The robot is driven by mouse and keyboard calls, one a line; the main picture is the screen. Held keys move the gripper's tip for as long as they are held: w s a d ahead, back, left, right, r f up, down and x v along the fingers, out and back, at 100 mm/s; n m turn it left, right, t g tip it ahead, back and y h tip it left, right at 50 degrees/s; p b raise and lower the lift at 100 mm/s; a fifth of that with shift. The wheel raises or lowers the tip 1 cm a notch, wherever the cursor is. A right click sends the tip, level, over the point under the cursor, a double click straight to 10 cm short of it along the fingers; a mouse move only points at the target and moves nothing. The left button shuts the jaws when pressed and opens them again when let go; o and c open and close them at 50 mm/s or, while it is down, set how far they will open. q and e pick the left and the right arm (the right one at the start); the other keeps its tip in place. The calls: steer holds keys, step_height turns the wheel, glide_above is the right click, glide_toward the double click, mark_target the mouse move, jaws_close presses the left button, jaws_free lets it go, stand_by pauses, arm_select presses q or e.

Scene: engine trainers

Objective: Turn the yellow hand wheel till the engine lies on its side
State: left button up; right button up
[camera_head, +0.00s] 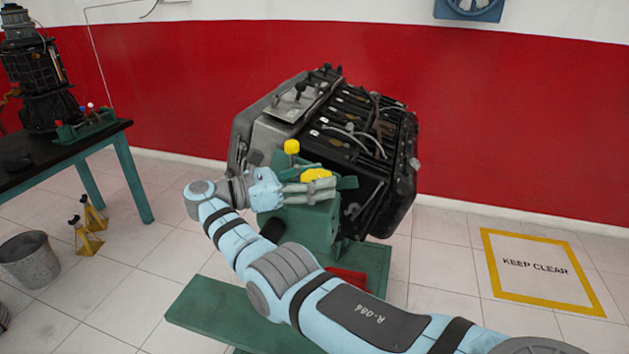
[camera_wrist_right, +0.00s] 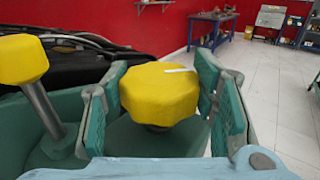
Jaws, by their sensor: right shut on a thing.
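The engine (camera_head: 335,140) sits tilted on a green stand (camera_head: 312,225) in the middle of the head view. The yellow hand wheel (camera_head: 317,175) is on the near side of the stand, partly hidden by my right gripper (camera_head: 308,185). In the right wrist view the wheel (camera_wrist_right: 160,92) lies between the two green-padded fingers of my right gripper (camera_wrist_right: 160,100), which is shut on it. A white mark shows on top of the wheel. A yellow knob (camera_head: 292,147) on a stalk stands beside it, and it also shows in the wrist view (camera_wrist_right: 22,60). My left gripper is not in view.
A dark-topped table (camera_head: 60,147) with a dark machine stands at the left. A grey bucket (camera_head: 32,260) and yellow stands (camera_head: 88,240) are on the floor below it. The floor at right, with a KEEP CLEAR marking (camera_head: 537,268), is free.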

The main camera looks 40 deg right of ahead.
mark_target(317, 175)
steer(key=o, duration=1.2)
steer(key=shift+s, duration=0.1)
step_height(317, 175, up, 10)
steer(key=shift+f, duration=0.1)
